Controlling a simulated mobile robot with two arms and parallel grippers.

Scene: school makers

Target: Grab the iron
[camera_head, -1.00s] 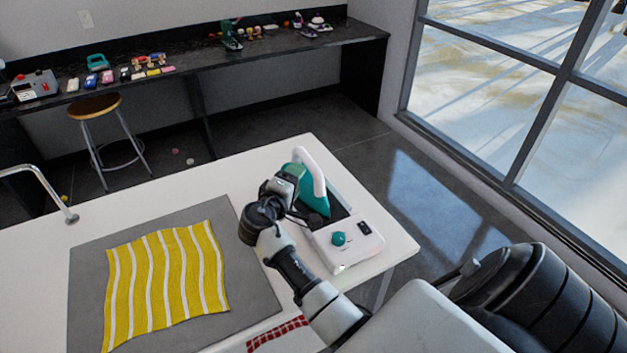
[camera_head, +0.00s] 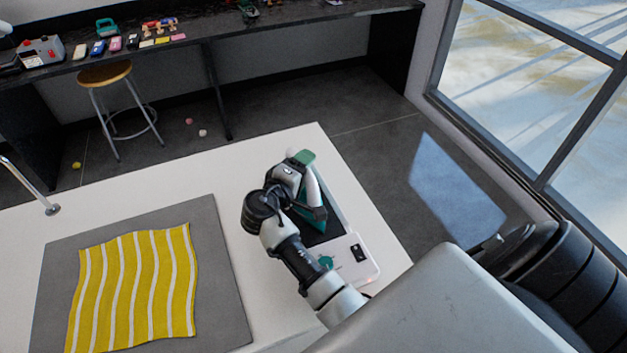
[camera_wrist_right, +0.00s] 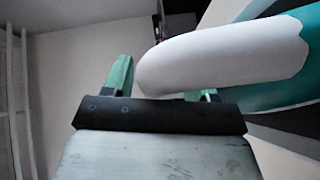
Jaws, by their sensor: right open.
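The iron (camera_head: 308,215) has a teal body and a white handle (camera_head: 314,188). It rests on its white base (camera_head: 345,262) near the right edge of the white table. My right gripper (camera_head: 308,196) is at the left side of the handle and hides part of the iron. In the right wrist view, its fingers (camera_wrist_right: 165,85) are apart, and the white handle (camera_wrist_right: 225,55) crosses close by, covering part of the right finger. I cannot tell whether the handle lies fully between them. My left gripper is out of view.
A yellow striped cloth (camera_head: 133,285) lies on a grey mat (camera_head: 222,270) left of my arm. A metal tap (camera_head: 50,208) stands at the table's left. A stool (camera_head: 105,75) and dark bench (camera_head: 300,22) are behind. Bare tabletop lies between mat and iron.

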